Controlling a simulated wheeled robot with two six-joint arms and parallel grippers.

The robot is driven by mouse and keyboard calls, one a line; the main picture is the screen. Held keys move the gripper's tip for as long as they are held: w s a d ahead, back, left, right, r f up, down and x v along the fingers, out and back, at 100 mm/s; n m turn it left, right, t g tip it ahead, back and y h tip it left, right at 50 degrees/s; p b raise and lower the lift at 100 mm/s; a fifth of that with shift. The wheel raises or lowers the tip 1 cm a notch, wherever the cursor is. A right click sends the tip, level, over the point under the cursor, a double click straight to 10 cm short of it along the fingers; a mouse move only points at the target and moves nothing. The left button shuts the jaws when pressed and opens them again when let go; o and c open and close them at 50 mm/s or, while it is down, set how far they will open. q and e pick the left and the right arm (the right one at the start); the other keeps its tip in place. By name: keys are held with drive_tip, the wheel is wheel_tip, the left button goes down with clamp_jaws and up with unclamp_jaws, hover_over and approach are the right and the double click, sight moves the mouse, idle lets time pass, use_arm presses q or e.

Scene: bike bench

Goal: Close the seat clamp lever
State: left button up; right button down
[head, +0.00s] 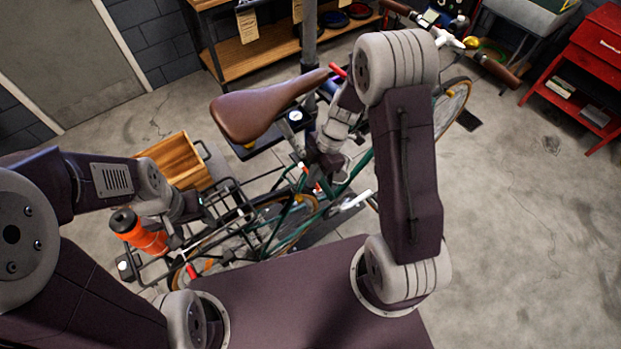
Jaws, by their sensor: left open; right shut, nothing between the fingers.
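The bike has a brown saddle (250,112) and a green frame (352,180). My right gripper (312,178) reaches down from above right to the area below the saddle, by the seat post and the top of the frame. It is shut, with nothing seen in it. Its wrist hides most of the seat clamp, and I cannot make out the clamp lever or whether the fingers touch it. My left gripper (190,235) is open and over the rear rack (245,222), well away from the clamp.
An orange bottle (140,234) is just left of my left gripper. A wooden box (178,160) sits behind it. A dark tray (268,138) and grey post (309,45) stand behind the saddle. A red cabinet (590,70) is at far right. The right floor is mostly clear.

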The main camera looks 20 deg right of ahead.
drive_tip(key=shift+w+d+r+n+g+b, duration=0.1)
drive_tip(key=shift+w+d+n+g+b, duration=0.35)
drive_tip(key=shift+n, duration=0.35)
use_arm(q)
drive_tip(key=shift+f+b, duration=1.3)
drive_tip(key=shift+f, duration=0.5)
use_arm(e)
drive_tip(key=shift+w+d+r, duration=0.35)
drive_tip(key=shift+w+d, duration=0.35)
drive_tip(key=shift+w+d+r, duration=0.3)
drive_tip(key=shift+w+d, duration=0.35)
drive_tip(key=shift+w, duration=0.1)
use_arm(q)
drive_tip(key=shift+f+b, duration=0.4)
use_arm(e)
drive_tip(key=shift+s+a+f, duration=0.2)
drive_tip(key=shift+a, duration=0.55)
drive_tip(key=shift+d, duration=0.1)
use_arm(q)
drive_tip(key=shift+f+b, duration=0.75)
use_arm(e)
drive_tip(key=v, duration=0.9)
